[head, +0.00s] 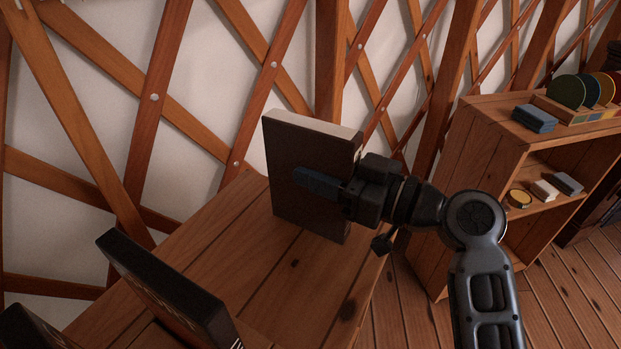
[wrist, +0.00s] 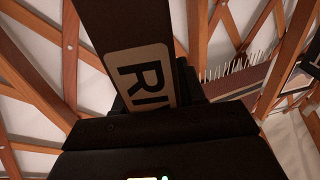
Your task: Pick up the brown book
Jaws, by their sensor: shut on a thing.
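The brown book (head: 305,165) stands upright over the wooden table top, its dark cover facing me and its pale page edge on top. My gripper (head: 328,187) reaches it from the right and is shut on it, with one finger across the cover. The other finger is hidden behind the book. Whether the book's lower edge touches the table is hard to tell. In the wrist view, the book (wrist: 125,25) shows as a dark strip with a pale label bearing large letters, between the jaws.
A black box-like thing (head: 165,285) stands on the table (head: 265,265) at the lower left, with another dark thing (head: 30,330) at the corner. A wooden shelf (head: 480,150) on the right holds a blue block (head: 535,118), colored discs and small items. The lattice wall is close behind the table.

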